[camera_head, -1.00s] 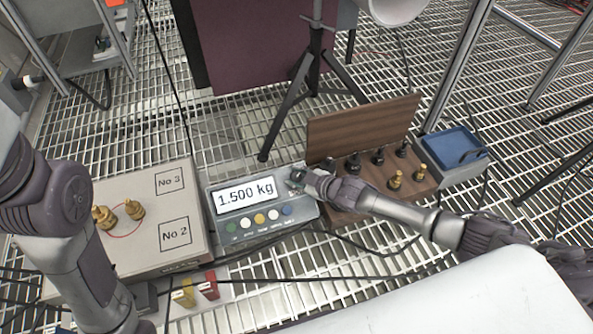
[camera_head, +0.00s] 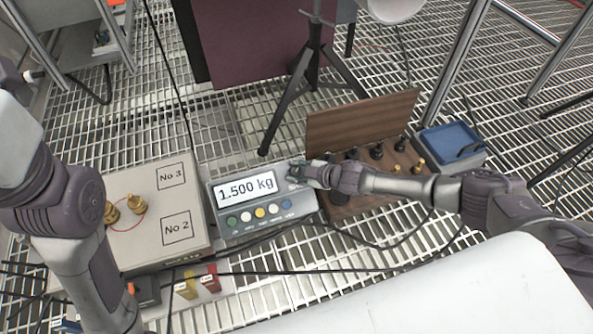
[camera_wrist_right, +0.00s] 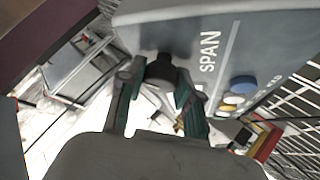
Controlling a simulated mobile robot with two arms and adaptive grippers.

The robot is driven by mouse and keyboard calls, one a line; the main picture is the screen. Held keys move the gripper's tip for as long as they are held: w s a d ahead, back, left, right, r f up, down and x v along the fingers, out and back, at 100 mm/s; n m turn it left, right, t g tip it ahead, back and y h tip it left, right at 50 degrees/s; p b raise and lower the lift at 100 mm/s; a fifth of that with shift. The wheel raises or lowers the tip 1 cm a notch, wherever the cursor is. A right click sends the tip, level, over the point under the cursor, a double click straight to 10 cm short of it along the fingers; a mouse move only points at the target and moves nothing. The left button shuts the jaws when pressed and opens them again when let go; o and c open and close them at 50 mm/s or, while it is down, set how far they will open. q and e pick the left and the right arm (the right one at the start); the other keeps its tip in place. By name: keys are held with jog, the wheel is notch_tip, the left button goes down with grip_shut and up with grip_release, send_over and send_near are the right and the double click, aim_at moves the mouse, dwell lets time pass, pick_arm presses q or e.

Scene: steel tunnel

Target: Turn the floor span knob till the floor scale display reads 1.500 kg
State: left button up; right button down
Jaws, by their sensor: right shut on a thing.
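The floor scale display (camera_head: 246,188) is a grey box with a lit screen that reads 1.500 kg. Coloured buttons run along its front. The floor span knob (camera_wrist_right: 161,72) is a dark round knob beside the word SPAN in the right wrist view. My right gripper (camera_head: 305,176) is at the right end of the display box in the head view. It also shows in the right wrist view (camera_wrist_right: 157,95), with its fingers on either side of the knob, shut on it. The left arm comes in at the left; its gripper is not in view.
A wooden stand (camera_head: 362,120) with black and brass weights is right of the display, partly behind my right arm. A blue tray (camera_head: 450,138) is beyond it. A box marked No 2 and No 3 (camera_head: 150,240) is at left. A tripod (camera_head: 300,85) stands behind on the grating.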

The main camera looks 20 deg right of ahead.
jog(key=c, duration=0.8)
grip_release()
jog(key=shift+a, duration=0.1)
jog(key=shift+o, duration=0.2)
jog(key=shift+s+d+r, duration=0.1)
jog(key=shift+s+d, duration=0.1)
jog(key=v, duration=1.1)
jog(key=shift+r, duration=0.2)
jog(key=shift+d, duration=0.1)
